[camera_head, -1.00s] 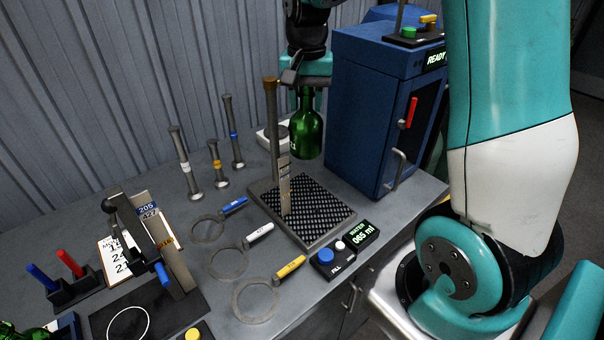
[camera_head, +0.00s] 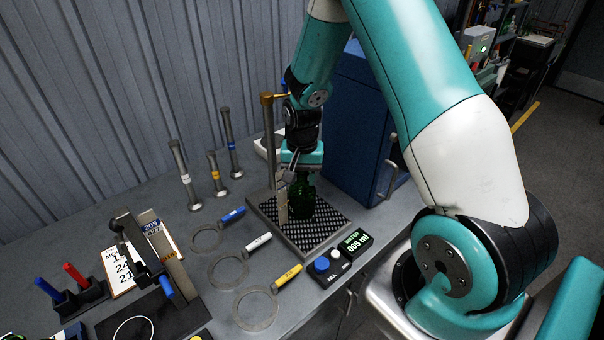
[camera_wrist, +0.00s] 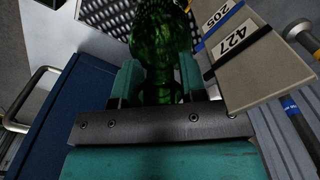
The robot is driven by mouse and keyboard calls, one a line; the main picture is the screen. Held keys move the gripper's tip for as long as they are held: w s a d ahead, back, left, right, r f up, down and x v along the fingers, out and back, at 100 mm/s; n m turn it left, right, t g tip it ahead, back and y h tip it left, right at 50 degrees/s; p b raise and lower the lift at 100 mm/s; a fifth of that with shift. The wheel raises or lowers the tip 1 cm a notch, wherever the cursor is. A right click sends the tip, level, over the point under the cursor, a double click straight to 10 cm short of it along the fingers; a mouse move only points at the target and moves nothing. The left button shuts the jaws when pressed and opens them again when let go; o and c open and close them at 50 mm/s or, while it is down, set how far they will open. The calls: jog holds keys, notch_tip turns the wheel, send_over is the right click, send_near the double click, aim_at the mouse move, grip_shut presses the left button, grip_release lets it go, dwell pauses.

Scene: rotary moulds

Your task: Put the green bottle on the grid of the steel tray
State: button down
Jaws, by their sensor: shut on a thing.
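The green bottle (camera_head: 302,203) is upright over the black grid of the steel tray (camera_head: 327,226). Its base appears at or just above the grid; I cannot tell whether it touches. My gripper (camera_head: 299,178) is shut on the upper part of the bottle from above. In the wrist view the two teal fingers of my gripper (camera_wrist: 160,82) stand on either side of the bottle (camera_wrist: 162,42), and the grid (camera_wrist: 112,14) shows beyond it. The gripper hides the bottle's top in the head view.
An upright post (camera_head: 269,140) with a marked plate (camera_head: 282,200) rises close left of the bottle. A blue cabinet (camera_head: 352,150) stands behind right. A button box (camera_head: 328,266) and a display reading 065 ml (camera_head: 354,241) sit before the tray. Rings with coloured handles lie left.

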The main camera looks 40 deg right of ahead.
jog(key=shift+f, duration=0.15)
jog(key=c, duration=0.7)
grip_release()
